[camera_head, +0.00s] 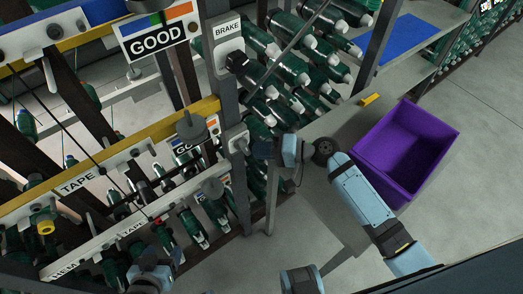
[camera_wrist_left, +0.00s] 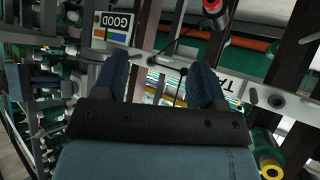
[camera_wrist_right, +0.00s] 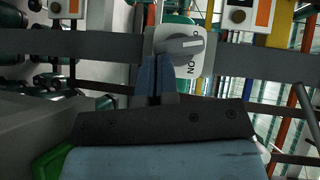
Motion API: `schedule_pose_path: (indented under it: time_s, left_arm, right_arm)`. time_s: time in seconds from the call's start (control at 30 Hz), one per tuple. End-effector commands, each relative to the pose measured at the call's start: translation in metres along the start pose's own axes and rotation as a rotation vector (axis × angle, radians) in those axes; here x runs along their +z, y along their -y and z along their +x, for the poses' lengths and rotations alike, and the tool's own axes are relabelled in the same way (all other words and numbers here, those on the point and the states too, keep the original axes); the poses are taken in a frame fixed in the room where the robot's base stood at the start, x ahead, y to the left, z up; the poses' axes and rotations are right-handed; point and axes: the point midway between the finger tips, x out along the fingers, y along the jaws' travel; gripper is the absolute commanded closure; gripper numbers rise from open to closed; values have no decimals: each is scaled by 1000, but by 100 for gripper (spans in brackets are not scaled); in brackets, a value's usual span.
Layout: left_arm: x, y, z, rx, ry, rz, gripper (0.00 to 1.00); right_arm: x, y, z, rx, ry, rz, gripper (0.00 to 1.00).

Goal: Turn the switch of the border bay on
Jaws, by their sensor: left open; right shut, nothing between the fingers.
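A rotary switch with a grey knob (camera_wrist_right: 183,46) on a pale plate fills the upper middle of the right wrist view. Its white line lies roughly sideways, and "ON" is printed on the plate below the knob. No bay name is readable on it. My right gripper (camera_wrist_right: 156,62) is shut and empty, its fingertips just left of and below the knob; I cannot tell whether they touch it. In the head view the right gripper (camera_head: 264,150) is beside a light plate (camera_head: 237,138) on the rack post. My left gripper (camera_wrist_left: 160,76) is open and empty, facing the labelled rails.
A "BRAKE" plate (camera_head: 228,40) with a black knob is higher on the post. The rack carries "GOOD" (camera_head: 155,42) and "TAPE" (camera_head: 78,184) labels, rails and green bobbins. A purple crate (camera_head: 433,122) stands right, near my right arm. Grey floor is clear beyond it.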

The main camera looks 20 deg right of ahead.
Motion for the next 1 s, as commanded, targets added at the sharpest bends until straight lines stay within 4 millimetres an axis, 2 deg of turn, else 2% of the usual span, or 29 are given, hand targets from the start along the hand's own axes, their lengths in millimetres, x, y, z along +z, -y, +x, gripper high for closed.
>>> schedule_pose_path:
  time_s: [0.63, 1.0]
  left_arm:
    - [8, 2, 6, 1, 0, 2, 35]
    - [6, 2, 6, 4, -12, 14, 35]
  right_arm:
    - [5, -8, 5, 1, 1, -1, 100]
    - [8, -10, 8, 0, 1, -1, 100]
